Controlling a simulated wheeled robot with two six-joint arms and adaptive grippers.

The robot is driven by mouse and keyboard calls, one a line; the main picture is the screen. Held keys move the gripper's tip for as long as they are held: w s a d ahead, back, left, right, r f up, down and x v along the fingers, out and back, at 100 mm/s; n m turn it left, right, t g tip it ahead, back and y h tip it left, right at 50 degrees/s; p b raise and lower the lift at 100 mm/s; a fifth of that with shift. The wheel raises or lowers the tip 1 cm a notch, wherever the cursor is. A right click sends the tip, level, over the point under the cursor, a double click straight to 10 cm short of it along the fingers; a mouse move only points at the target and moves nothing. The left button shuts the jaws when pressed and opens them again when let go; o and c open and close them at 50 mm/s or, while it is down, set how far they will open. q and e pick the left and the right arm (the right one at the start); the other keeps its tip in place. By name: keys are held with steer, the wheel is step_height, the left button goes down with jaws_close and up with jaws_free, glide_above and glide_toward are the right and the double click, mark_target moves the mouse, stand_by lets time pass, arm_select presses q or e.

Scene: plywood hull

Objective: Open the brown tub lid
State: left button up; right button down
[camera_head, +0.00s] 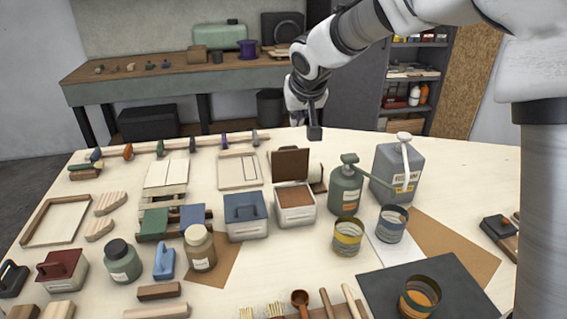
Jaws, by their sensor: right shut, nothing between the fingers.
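The brown tub (295,216) is a pale box with brown contents showing at its top, in the middle of the table. Its brown lid (290,163) stands raised at the back of the tub, so the tub is open. My right gripper (314,132) is shut and empty. It points down behind and slightly right of the raised lid, apart from it in the picture. My left gripper is out of view.
A blue-lidded tub (246,217) stands close on the left. A green pump bottle (346,190) and a grey jug (396,172) stand on the right. A red-lidded tub (62,269) is at front left. Brushes and wooden handles lie at the front edge.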

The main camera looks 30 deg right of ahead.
steer(key=p, duration=0.3)
glide_toward(288, 147)
steer(key=x, duration=0.7)
steer(key=shift+w, duration=0.15)
steer(key=w, duration=0.2)
steer(key=w+d+f, duration=0.1)
steer(key=shift+p, duration=0.3)
steer(key=shift+s+a+r, duration=0.1)
steer(key=shift+s, duration=0.1)
